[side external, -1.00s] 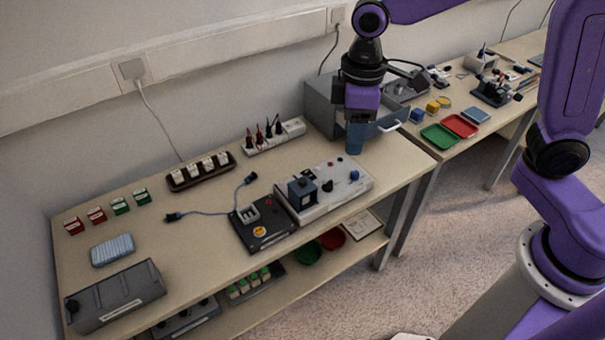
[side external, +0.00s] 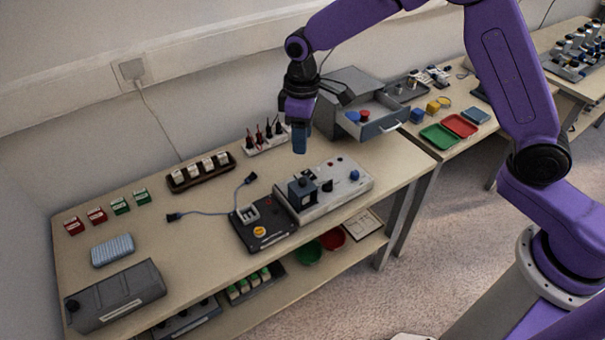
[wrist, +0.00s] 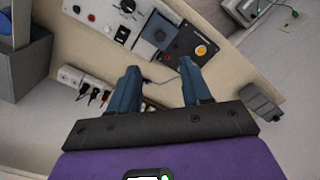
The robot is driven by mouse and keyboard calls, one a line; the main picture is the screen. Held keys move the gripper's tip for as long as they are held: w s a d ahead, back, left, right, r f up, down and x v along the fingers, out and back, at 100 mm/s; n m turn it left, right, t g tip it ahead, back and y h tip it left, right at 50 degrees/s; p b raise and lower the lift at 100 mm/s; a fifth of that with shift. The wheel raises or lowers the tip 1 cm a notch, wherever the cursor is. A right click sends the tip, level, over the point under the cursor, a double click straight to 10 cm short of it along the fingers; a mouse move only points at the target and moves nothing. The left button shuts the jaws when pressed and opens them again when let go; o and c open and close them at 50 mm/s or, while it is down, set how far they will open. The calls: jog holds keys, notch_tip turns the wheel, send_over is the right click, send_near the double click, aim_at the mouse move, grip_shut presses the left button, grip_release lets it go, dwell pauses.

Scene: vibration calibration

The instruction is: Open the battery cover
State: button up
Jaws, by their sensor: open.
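No part plainly marked as a battery cover can be made out. A black unit (side external: 262,226) with a pale socket and a yellow button lies on the bench; it also shows in the wrist view (wrist: 190,45). Beside it is a white control panel (side external: 335,187) with a dark block and knobs. A grey box (side external: 115,297) with a dark knob sits at the front left. My gripper (side external: 300,150) hangs above the bench, behind the white panel. In the wrist view its two blue fingers (wrist: 158,68) are apart and empty, short of the panel.
A power strip (side external: 268,140) with plugs stands close behind my gripper. A grey cabinet with an open drawer (side external: 378,124) is to the right. A cable (side external: 215,213) crosses the bench. A rack (side external: 200,172) of white blocks lies at the back.

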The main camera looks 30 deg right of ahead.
aim_at(303, 180)
notch_tip(303, 180, down, 12)
jog(key=shift+f, duration=0.2)
dwell(0.4)
grip_shut()
